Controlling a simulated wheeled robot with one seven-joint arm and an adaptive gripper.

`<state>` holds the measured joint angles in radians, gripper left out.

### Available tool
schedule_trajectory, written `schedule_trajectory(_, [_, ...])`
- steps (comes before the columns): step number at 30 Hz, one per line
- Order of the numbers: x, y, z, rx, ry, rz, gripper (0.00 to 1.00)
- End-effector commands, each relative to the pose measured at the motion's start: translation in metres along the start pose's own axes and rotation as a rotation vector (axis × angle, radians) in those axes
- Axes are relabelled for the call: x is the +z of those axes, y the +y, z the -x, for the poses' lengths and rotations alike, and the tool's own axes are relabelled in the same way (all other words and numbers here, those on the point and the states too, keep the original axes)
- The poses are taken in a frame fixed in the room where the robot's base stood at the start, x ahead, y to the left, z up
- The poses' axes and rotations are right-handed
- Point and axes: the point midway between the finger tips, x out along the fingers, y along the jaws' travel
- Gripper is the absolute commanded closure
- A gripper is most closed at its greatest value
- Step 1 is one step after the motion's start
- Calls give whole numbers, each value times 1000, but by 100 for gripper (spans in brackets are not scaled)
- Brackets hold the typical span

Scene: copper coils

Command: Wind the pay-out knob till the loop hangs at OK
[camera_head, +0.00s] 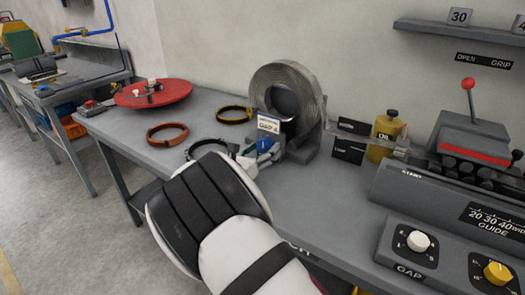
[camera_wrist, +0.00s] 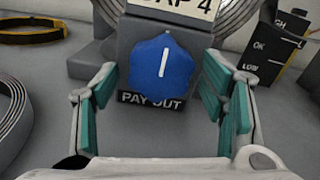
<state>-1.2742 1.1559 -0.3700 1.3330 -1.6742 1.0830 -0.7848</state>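The blue pay-out knob (camera_wrist: 162,78), with a white pointer line near vertical, sits above the PAY OUT label (camera_wrist: 152,101). In the head view the knob (camera_head: 263,145) is partly covered by my gripper (camera_head: 259,158). In the wrist view my gripper (camera_wrist: 160,88) is open, its teal-padded fingers on either side of the knob with gaps showing. The large grey coil (camera_head: 312,82) stands behind on its holder. The loop gauge (camera_head: 350,128) right of the coil bears dark plates, which read HIGH, OK and LOW in the wrist view (camera_wrist: 275,45). The loop's hanging level cannot be made out.
A GAP 4 sign (camera_head: 269,125) stands just above the knob. Loose bands (camera_head: 168,133) and a red turntable (camera_head: 152,94) lie to the left. A yellow oil bottle (camera_head: 384,135) and the machine with its red-knobbed lever (camera_head: 468,84) stand to the right.

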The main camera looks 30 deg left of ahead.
Motion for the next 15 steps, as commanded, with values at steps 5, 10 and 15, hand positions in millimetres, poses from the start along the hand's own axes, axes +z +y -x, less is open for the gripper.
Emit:
schedule_trajectory(5, [0, 0, 0, 0, 0, 0, 73])
schedule_trajectory(10, [0, 0, 0, 0, 0, -1, 82])
schedule_trajectory(15, [0, 0, 0, 0, 0, -19, 82])
